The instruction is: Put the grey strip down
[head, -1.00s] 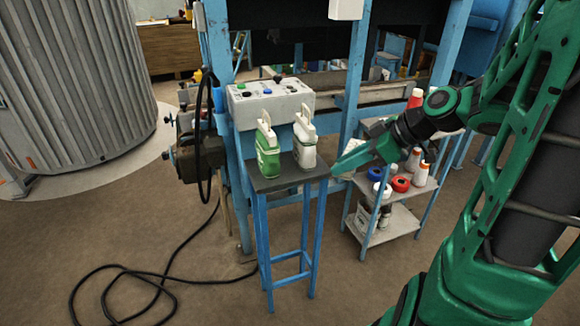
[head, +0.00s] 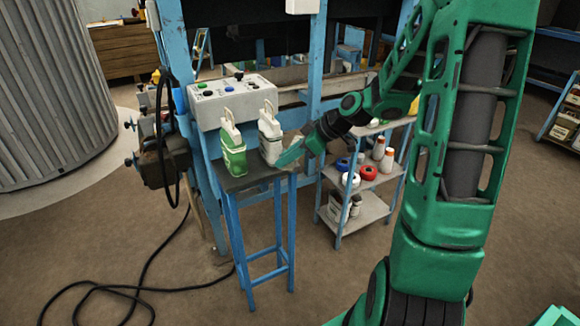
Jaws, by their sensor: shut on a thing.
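My gripper (head: 289,153) reaches in from the right on its green arm. Its jaws are at the right edge of a small dark-topped stand (head: 235,183) with blue legs, close beside a white container. The jaws are shut on the grey strip, of which only a small pale bit seems to show at the fingers. Its full shape is hidden or too small to tell. I cannot tell whether the jaws or the strip touch the stand top.
A green container (head: 233,156) and the white container (head: 269,142) stand upright on the stand. Behind is a grey button box (head: 232,100). A shelf cart (head: 372,208) with bottles and tape-like rolls stands to the right. A black cable (head: 140,288) lies on the floor.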

